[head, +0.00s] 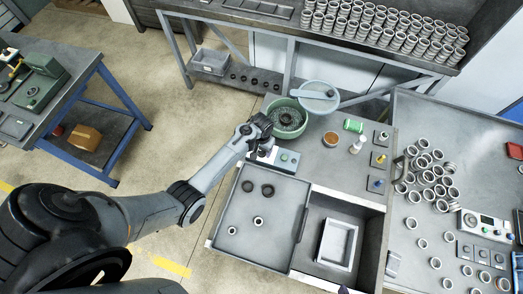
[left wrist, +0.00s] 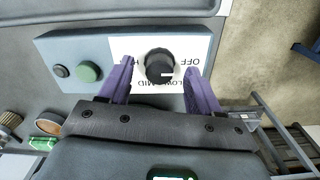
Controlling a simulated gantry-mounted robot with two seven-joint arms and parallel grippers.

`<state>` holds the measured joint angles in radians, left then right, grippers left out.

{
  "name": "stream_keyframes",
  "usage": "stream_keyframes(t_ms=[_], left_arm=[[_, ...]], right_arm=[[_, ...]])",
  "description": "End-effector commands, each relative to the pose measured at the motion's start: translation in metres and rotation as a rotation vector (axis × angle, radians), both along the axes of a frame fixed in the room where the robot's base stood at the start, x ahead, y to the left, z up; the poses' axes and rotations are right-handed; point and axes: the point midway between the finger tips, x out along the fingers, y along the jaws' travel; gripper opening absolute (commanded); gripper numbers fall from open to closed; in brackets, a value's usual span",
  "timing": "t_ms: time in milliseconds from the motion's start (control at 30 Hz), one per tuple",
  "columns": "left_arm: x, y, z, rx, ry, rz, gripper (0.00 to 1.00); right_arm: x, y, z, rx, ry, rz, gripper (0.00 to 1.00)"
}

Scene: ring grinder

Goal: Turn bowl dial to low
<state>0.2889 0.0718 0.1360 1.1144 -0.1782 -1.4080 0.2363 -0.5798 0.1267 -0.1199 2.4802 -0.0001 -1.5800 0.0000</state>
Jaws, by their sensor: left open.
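The bowl dial (left wrist: 160,65) is a round black knob on a white label plate with upside-down OFF, LOW and MID markings, partly covered. A short white mark shows on its lower right part in the left wrist view. My left gripper (left wrist: 158,68) is open, with one purple finger on either side of the dial; I cannot tell whether they touch it. In the head view my left gripper (head: 264,146) is over the control box (head: 287,159) and hides the dial. The green bowl (head: 302,122) stands just behind it.
A green button (left wrist: 88,71) and a smaller dark button (left wrist: 60,71) sit on the same box. The round lid (head: 320,93) is by the bowl. A grey tray (head: 262,222) with several rings lies in front. Small bottles and coloured parts stand to the right.

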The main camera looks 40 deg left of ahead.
Motion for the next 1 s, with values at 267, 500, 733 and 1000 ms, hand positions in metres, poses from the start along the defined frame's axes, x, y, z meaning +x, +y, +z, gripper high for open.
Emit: stream_keyframes(t_ms=[267,500,733,1000], left_arm=[[0.0,0.0,-0.015,0.0,-0.001,0.001,0.63],[0.0,0.0,-0.015,0.0,-0.001,0.001,0.63],[0.0,0.0,-0.015,0.0,-0.001,0.0,0.29],[0.0,0.0,-0.015,0.0,0.0,-0.003,0.07]], right_arm=[[0.0,0.001,-0.002,0.005,0.001,-0.004,0.89],[0.0,0.002,-0.001,0.011,0.001,-0.007,0.89],[0.0,0.002,-0.001,0.011,0.001,-0.007,0.89],[0.0,0.002,-0.001,0.008,0.001,-0.005,0.89]])
